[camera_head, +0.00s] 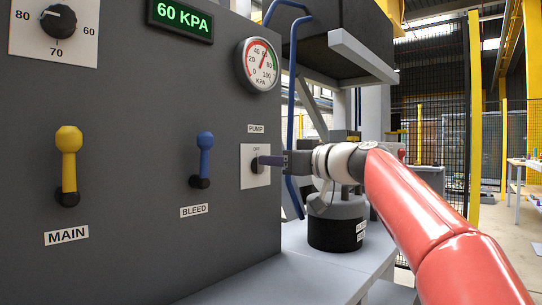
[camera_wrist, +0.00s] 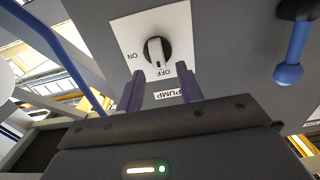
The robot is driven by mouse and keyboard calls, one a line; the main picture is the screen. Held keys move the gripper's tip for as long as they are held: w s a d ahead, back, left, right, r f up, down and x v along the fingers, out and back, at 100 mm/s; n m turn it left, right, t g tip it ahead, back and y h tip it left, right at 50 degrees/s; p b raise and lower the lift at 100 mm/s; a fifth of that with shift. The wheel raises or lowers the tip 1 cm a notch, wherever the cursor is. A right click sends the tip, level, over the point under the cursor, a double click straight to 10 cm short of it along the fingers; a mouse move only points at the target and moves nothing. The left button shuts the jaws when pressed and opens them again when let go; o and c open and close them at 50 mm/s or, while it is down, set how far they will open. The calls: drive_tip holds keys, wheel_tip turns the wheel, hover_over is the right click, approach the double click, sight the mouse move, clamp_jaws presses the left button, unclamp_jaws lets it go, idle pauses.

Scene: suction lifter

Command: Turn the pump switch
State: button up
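The pump switch (camera_wrist: 157,50) is a black round knob with a grey grip bar on a white plate (camera_wrist: 125,38). The wrist view shows it upside down, with ON to the left and OFF below. The knob's bar points towards OFF. In the head view the plate (camera_head: 249,180) is at the panel's right edge, with the knob partly hidden by my gripper (camera_head: 262,161). In the wrist view my gripper (camera_wrist: 162,70) is open, its purple fingers apart and empty. The fingertips are close to the knob, one towards each side; I cannot tell whether they touch it.
A yellow MAIN lever (camera_head: 69,160) and a blue BLEED lever (camera_head: 204,157) both stand upright on the grey panel (camera_head: 130,130). The display (camera_head: 182,18) reads 60 KPA beside a round gauge (camera_head: 259,64). A blue pipe (camera_head: 291,120) and a black-and-grey canister (camera_head: 337,220) are close behind my gripper.

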drive_tip(key=shift+x, duration=0.9)
clamp_jaws()
drive_tip(key=shift+m, duration=0.4)
drive_tip(key=m+p, duration=0.1)
drive_tip(key=m, duration=0.4)
drive_tip(key=f+m+p, duration=0.1)
drive_tip(key=m, duration=0.5)
drive_tip(key=w+d+m+p, duration=0.1)
drive_tip(key=m, duration=0.5)
drive_tip(key=shift+f, duration=0.3)
